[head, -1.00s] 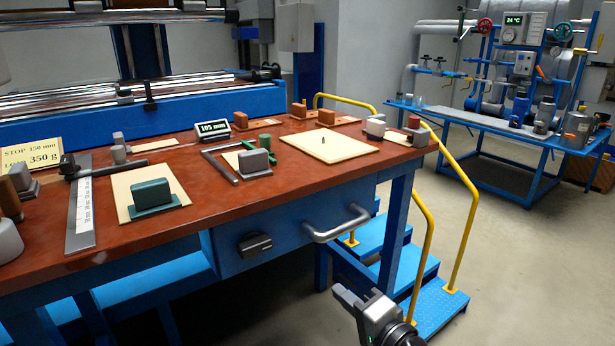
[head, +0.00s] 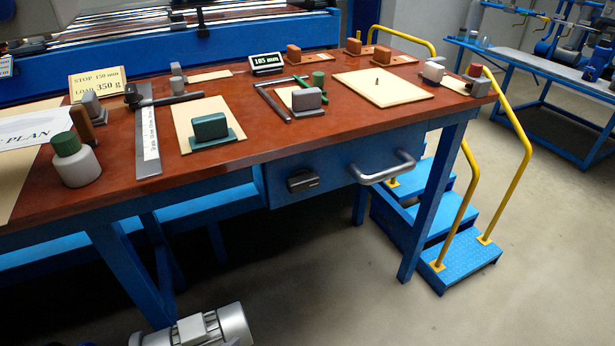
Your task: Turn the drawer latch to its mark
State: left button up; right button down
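The drawer latch (head: 303,180) is a small dark knob on the left part of the blue drawer front (head: 335,172). It looks about level, longer from left to right. Its mark is too small to make out. The drawer looks closed. Its grey bar handle (head: 385,168) is right of the latch. Neither of my grippers can be made out in the head view now, and nothing touches the latch.
The red-brown bench top (head: 250,140) carries a green block (head: 210,130), a steel rule (head: 149,140) and a display (head: 266,63). Blue steps (head: 455,270) with yellow rails stand right of the bench. A grey ribbed object (head: 205,328) shows at the bottom edge. Floor before the drawer looks clear.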

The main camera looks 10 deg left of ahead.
aim_at(301, 179)
jog(key=u, duration=2.3)
jog(key=k, duration=0.35)
jog(key=z, duration=0.75)
